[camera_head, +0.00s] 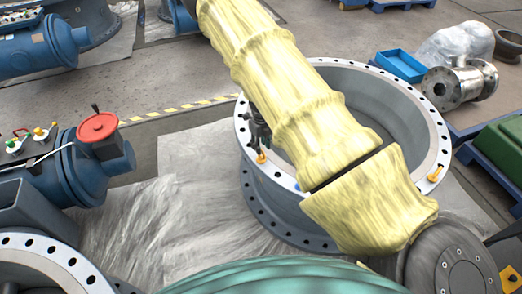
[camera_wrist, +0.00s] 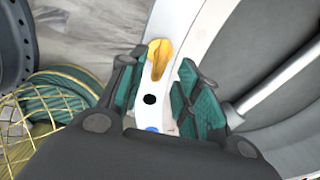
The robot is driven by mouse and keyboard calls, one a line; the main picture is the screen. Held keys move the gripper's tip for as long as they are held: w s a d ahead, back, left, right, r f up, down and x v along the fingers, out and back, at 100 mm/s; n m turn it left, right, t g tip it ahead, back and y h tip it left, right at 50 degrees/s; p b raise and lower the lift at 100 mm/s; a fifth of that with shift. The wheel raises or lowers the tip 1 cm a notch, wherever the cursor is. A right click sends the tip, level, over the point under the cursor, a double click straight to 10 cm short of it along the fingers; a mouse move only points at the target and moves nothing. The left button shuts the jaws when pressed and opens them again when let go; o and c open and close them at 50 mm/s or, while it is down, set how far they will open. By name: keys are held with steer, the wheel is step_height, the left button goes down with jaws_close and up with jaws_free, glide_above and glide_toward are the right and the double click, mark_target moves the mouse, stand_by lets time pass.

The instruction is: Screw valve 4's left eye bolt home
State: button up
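A large grey valve body with a round flange (camera_head: 258,185) stands in the middle of the head view; no number on it is legible. An orange eye bolt (camera_head: 261,158) sits on the left of its flange, and another eye bolt (camera_head: 435,173) on the right. My gripper (camera_head: 257,128) is at the flange's left side, partly hidden by my yellow-covered arm. In the wrist view my gripper (camera_wrist: 160,72) is open, its teal-padded fingers on either side of the eye bolt (camera_wrist: 159,62). The bolt lies just ahead between the fingertips; I cannot tell whether the left finger touches it.
A bolt hole (camera_wrist: 150,99) and a blue spot (camera_wrist: 152,129) show on the flange rim. A shaft (camera_wrist: 275,88) crosses the bore at right. A blue valve with a red handwheel (camera_head: 97,127) stands left. A blue tray (camera_head: 400,65) and steel valve (camera_head: 460,83) are back right.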

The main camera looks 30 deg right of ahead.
step_height(320, 180, up, 7)
steer(key=shift+r, duration=0.15)
stand_by(0.6)
steer(key=s+a+f+n+g+h, duration=0.1)
steer(key=s+a+f+n, duration=0.1)
steer(key=s+f+n, duration=0.5)
steer(key=s+a+f+n+h, duration=0.1)
steer(key=s+a+f+n, duration=0.1)
steer(key=s+n, duration=0.5)
steer(key=s+a+f+n+g+h, duration=0.15)
steer(key=s+f+n, duration=0.3)
steer(key=s, duration=0.55)
steer(key=s+a+n+t+y, duration=0.2)
steer(key=s+a+n+y, duration=0.1)
steer(key=s+a+n, duration=1.1)
steer(key=shift+s+a+f+n, duration=0.25)
steer(key=shift+s+a+n, duration=0.15)
steer(key=shift+s+n, duration=0.6)
steer(key=shift+w+t+y, duration=0.2)
steer(key=shift+t+y, duration=0.05)
